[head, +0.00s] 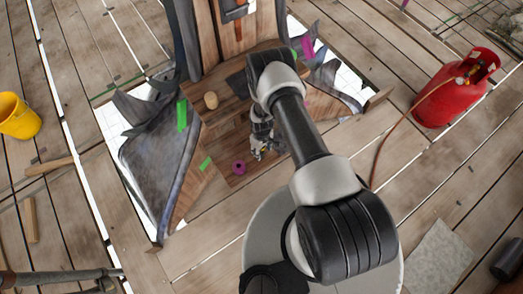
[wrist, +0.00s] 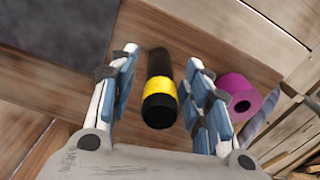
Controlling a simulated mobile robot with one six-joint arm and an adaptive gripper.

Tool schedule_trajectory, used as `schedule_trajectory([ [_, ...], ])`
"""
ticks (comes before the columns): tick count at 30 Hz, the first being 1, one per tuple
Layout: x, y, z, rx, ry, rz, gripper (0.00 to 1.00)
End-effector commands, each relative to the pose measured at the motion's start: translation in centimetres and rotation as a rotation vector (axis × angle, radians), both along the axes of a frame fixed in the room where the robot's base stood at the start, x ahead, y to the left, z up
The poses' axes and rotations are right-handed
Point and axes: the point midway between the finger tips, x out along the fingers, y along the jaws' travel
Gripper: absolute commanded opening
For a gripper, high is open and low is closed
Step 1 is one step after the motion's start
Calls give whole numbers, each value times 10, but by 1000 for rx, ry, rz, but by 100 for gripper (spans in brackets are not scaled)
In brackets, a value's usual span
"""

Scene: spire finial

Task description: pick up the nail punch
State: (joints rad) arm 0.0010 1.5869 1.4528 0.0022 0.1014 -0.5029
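A short black cylinder with a yellow band (wrist: 160,90), which I take to be the nail punch, lies on the brown wooden boards in the wrist view. My gripper (wrist: 161,60) is open, with one blue-padded finger on each side of it. Gaps show between the cylinder and both fingers, so neither appears to touch it. In the head view my gripper (head: 259,152) is low over the wooden platform, and the arm and fingers hide most of the cylinder there.
A purple ring (wrist: 240,95) lies just right of the right finger; it also shows in the head view (head: 239,167). A wooden cylinder (head: 211,100) stands farther back. Grey sheet-covered sides (head: 150,165) flank the platform. A red gas bottle (head: 452,95) stands right, a yellow bucket (head: 18,117) left.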

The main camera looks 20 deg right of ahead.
Motion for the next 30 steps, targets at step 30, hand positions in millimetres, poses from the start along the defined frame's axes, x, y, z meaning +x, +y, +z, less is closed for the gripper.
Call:
schedule_trajectory([
  [30, 0, 0, 2, 0, -1, 0, 0],
])
